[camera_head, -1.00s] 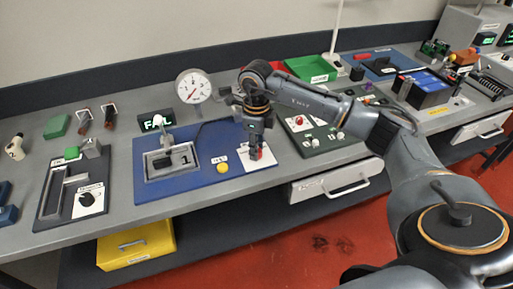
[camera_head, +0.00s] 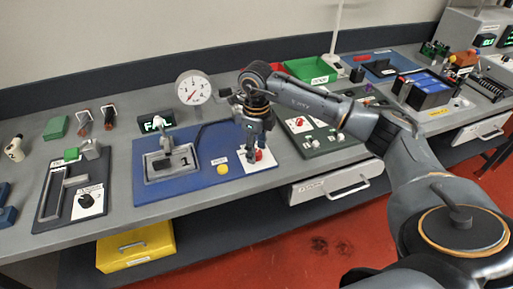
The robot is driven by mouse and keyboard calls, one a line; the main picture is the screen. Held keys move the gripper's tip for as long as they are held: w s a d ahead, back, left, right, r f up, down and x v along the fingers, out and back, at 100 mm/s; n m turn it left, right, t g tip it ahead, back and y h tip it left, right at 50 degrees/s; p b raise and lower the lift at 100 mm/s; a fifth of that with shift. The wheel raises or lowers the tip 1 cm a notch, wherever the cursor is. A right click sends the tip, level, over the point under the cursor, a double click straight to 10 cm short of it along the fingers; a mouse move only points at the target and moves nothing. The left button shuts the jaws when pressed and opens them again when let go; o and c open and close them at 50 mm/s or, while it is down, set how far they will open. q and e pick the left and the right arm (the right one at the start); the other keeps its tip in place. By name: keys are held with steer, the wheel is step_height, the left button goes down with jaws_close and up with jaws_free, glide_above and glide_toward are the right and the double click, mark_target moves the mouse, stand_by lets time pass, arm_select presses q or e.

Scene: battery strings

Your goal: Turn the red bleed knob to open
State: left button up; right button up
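The red bleed knob (camera_head: 260,155) sits on a white plate (camera_head: 268,163) at the right end of the blue board (camera_head: 205,176). My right gripper (camera_head: 255,155) reaches down from above with its fingers at the knob. They partly cover it, and red shows beside the nearer finger. I cannot tell whether the fingers press on the knob or stand around it. The round white gauge (camera_head: 193,87) stands behind the board, with a red needle. My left gripper is not in view.
A yellow button (camera_head: 222,169) and a grey fixture marked 1 (camera_head: 170,162) are on the board, left of the gripper. A lit display (camera_head: 155,123) stands behind. A dark green panel (camera_head: 330,141) lies close on the right, beneath my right arm.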

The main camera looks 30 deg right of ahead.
mark_target(257, 151)
step_height(257, 151, up, 12)
stand_by(0.7)
stand_by(0.4)
